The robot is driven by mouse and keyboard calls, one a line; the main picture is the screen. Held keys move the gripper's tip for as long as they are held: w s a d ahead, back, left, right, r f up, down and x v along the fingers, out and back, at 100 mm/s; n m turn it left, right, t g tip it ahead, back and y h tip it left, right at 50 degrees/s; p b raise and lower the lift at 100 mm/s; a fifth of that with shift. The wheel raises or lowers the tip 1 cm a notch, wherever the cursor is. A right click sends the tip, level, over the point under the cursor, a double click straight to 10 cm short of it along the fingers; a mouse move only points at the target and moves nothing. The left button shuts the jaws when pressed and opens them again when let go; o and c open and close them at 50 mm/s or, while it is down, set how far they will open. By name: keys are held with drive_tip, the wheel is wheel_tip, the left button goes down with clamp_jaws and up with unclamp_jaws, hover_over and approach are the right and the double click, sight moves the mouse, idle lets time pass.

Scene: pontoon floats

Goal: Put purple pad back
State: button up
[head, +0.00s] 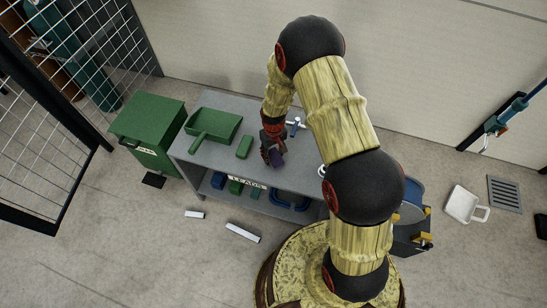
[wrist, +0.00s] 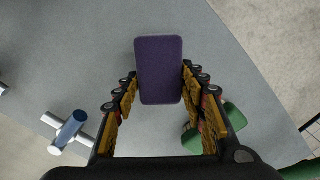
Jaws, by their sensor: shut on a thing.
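The purple pad (wrist: 159,62) is a rounded rectangular block between my fingers in the wrist view. My gripper (wrist: 159,88) is shut on it, with one finger against each long side. In the head view the purple pad (head: 276,159) shows small and dark below my gripper (head: 269,152), over the grey bench top (head: 208,161). I cannot tell whether the pad touches the bench or hangs just above it. My fingers and wrist hide part of the pad in the head view.
A green block (head: 244,147) and a green scoop-like tray (head: 217,124) lie left of my gripper. A blue and silver fitting (head: 296,127) lies behind, to the right. A green bin (head: 151,124) stands left of the bench. Blue and green blocks sit on the lower shelf.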

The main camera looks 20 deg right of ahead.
drive_tip(key=shift+f, duration=0.95)
drive_tip(key=shift+r, duration=0.1)
drive_tip(key=o, duration=0.5)
drive_tip(key=shift+f, duration=0.2)
drive_tip(key=o, duration=0.5)
